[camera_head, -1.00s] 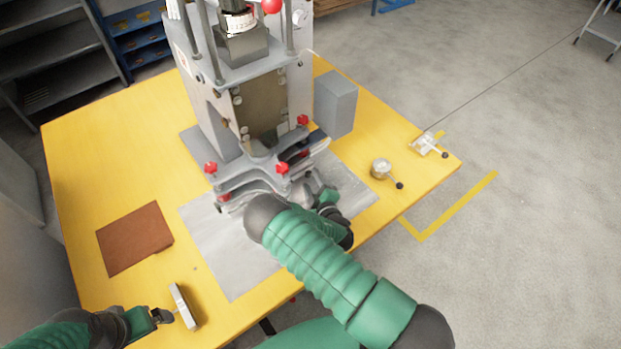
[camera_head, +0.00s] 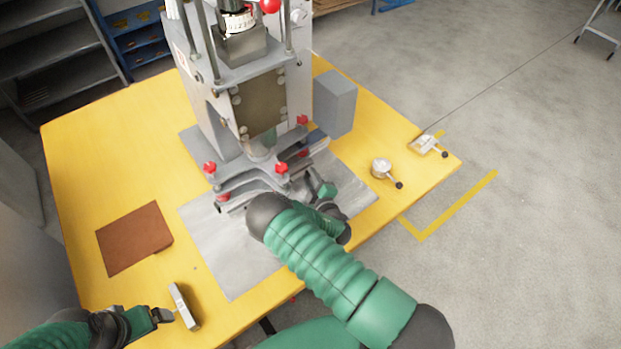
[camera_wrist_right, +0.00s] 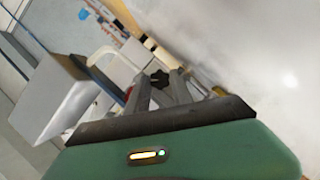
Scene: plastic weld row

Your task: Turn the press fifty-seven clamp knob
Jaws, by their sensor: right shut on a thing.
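The press (camera_head: 205,105) stands on the yellow table, with clamp bars (camera_head: 255,178) low at its front. Red clamp knobs show at the left (camera_head: 210,168), middle (camera_head: 281,168) and upper right (camera_head: 302,120) of these bars. My right gripper (camera_head: 312,176) is at the right end of the clamp bars, its fingertips small and partly hidden by my forearm. In the right wrist view, a dark star-shaped knob (camera_wrist_right: 158,79) sits between its two grey fingers, which are shut on it.
A brown mat (camera_head: 133,238) lies on the left of the table (camera_head: 85,150). A grey sheet (camera_head: 225,255) lies under the press front. A grey box (camera_head: 335,102) stands right of the press. A round metal part (camera_head: 381,168) and another handled part (camera_head: 425,143) are near the right edge.

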